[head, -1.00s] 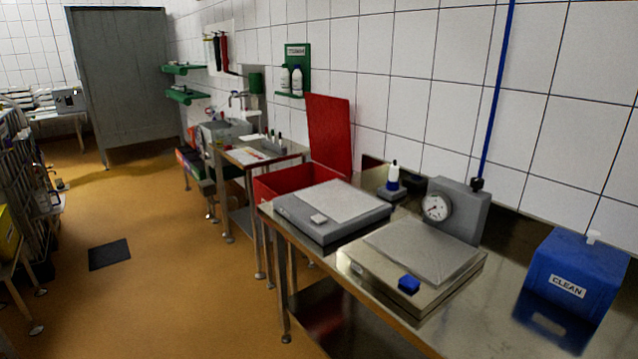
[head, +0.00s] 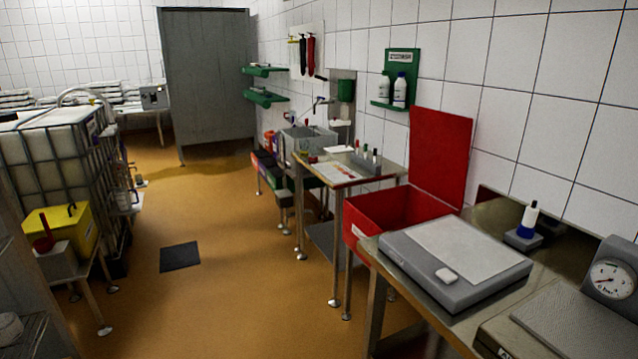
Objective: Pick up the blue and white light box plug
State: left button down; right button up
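A small upright piece in blue and white with a dark top (head: 528,221) stands in a grey block (head: 522,242) on the steel table, near the wall at the right. It looks like the blue and white plug, but I cannot be sure. To its left, the light box (head: 425,262) lies flat, grey with a pale panel on top. A small white block (head: 447,275) rests on its front edge. Neither of my grippers is in view.
A red bin (head: 385,218) with its lid raised stands behind the light box. A gauge (head: 612,278) and part of a flat device (head: 545,325) are at the right edge. A small table (head: 345,180) stands farther back. The orange floor is open left of the tables, with a dark mat (head: 180,257).

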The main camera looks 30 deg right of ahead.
aim_at(532, 211)
jog(key=z, duration=0.1)
jog(key=i, duration=2)
jog(key=z, duration=1.35)
jog(key=i, duration=1.05)
jog(key=z, duration=1.25)
